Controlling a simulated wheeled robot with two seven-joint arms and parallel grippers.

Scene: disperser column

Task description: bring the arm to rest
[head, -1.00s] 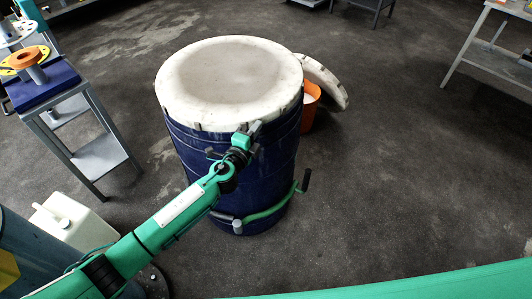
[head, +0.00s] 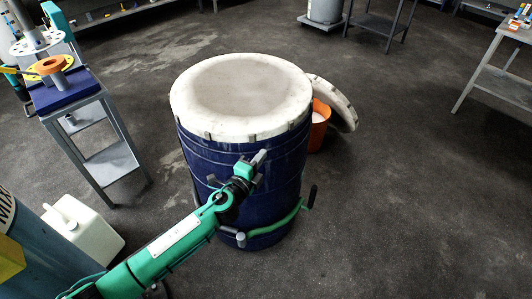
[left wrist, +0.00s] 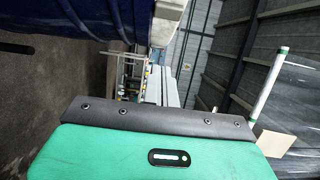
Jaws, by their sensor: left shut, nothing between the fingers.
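My left arm comes in from the lower left of the head view. Its gripper (head: 260,158) is shut and empty, in front of the upper side of a blue drum (head: 245,222). From this angle I cannot tell whether it touches the drum. The drum stands upright with a broad white lid (head: 240,92) on top. The left wrist view shows part of the blue drum (left wrist: 60,18) at the upper left, but no fingertips. My right gripper is not in view.
An orange bucket (head: 319,128) stands behind the drum with a white lid (head: 337,105) leaning by it. A green handle (head: 275,220) juts from the drum's lower side. A small table (head: 112,163) and white canister (head: 85,230) stand left.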

